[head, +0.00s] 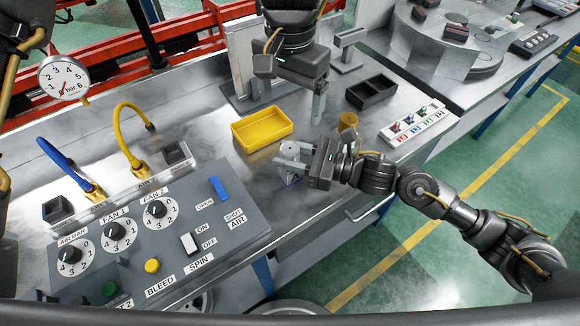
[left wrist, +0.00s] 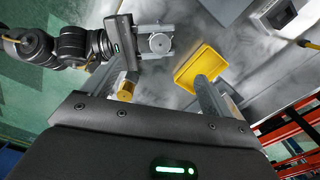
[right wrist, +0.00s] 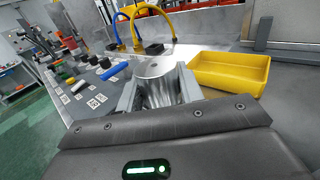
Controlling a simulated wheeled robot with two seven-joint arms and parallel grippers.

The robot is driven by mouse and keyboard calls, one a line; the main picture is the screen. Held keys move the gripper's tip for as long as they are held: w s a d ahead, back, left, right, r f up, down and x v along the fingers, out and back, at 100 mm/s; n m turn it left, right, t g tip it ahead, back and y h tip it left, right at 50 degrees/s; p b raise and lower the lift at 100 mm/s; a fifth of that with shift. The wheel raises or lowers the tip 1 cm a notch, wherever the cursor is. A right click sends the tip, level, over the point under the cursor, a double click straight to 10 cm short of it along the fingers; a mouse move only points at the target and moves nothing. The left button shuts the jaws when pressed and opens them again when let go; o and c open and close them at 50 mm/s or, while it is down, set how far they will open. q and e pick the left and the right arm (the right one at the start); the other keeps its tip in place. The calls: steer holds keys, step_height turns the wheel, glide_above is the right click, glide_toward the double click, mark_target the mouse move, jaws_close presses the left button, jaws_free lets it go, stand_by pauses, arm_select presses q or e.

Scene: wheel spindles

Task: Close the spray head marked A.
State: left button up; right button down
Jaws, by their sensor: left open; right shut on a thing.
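My right gripper (head: 300,162) is shut on a silver metal cylinder (right wrist: 160,68) with a small hole in its flat top. The cylinder stands upright between the fingers, low over the bench. It also shows from above in the left wrist view (left wrist: 160,43), with a squarish part around it. My left gripper (left wrist: 167,85) is open and empty, fingers pointing down, above and behind the right one (head: 318,108). A yellow cylinder (head: 347,121) is beside it, partly behind one finger in the left wrist view.
A yellow tray (head: 243,141) lies left of the grippers. A black two-part box (head: 372,91) and a white strip with small coloured parts (head: 418,122) lie to the right. The control panel (head: 120,262), hoses (head: 134,155) and gauge (head: 64,78) are at left.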

arm_select(q)
step_height(320, 180, up, 2)
steer(key=shift+r, duration=0.1)
arm_select(e)
steer(key=c, duration=0.8)
jaws_free()
steer(key=shift+c, duration=0.2)
steer(key=b+v, duration=0.1)
steer(key=v, duration=0.3)
steer(key=b+v, duration=0.2)
steer(key=v, duration=0.3)
steer(key=shift+f, duration=0.2)
arm_select(q)
steer(key=shift+f, duration=1.75)
arm_select(e)
steer(key=shift+v, duration=0.9)
steer(key=shift+r, duration=0.2)
